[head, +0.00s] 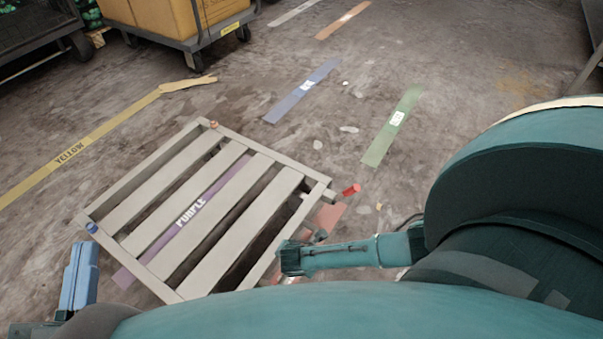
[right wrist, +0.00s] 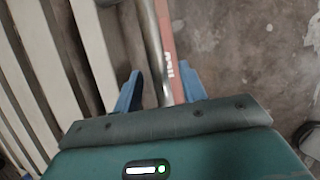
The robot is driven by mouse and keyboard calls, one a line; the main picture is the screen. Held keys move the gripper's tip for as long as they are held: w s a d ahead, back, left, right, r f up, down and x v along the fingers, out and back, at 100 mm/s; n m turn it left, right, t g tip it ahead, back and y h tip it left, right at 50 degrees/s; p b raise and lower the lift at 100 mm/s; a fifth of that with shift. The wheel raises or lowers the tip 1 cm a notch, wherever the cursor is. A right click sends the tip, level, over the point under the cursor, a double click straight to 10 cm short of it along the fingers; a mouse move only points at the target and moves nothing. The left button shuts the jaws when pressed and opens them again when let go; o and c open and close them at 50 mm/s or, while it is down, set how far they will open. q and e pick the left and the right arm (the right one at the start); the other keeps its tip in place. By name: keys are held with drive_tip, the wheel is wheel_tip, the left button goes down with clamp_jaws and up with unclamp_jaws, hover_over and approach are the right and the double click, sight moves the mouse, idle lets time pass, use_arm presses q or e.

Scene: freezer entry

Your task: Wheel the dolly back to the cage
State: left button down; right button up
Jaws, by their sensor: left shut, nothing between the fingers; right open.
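The dolly (head: 195,160) is a grey slatted frame on the floor in the head view, with small coloured caps at its corners. Its slats (right wrist: 75,65) also show at the left of the right wrist view. My left gripper (head: 80,275) is shut and empty beside the dolly's near left corner, close to the blue cap (head: 92,228). My right gripper (right wrist: 162,90) is open. A grey metal bar (right wrist: 152,45) of the dolly runs between its blue fingers; whether they touch it I cannot tell. I cannot make out the cage for certain.
Colour strips mark the floor: yellow (head: 75,150), blue (head: 300,92), green (head: 392,125), and a purple one (head: 122,278) under the dolly. A cart with boxes (head: 190,30) and a dark trolley (head: 35,35) stand at the back left. Floor beyond the dolly is clear.

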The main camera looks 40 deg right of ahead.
drive_tip(key=shift+c, duration=0.4)
clamp_jaws()
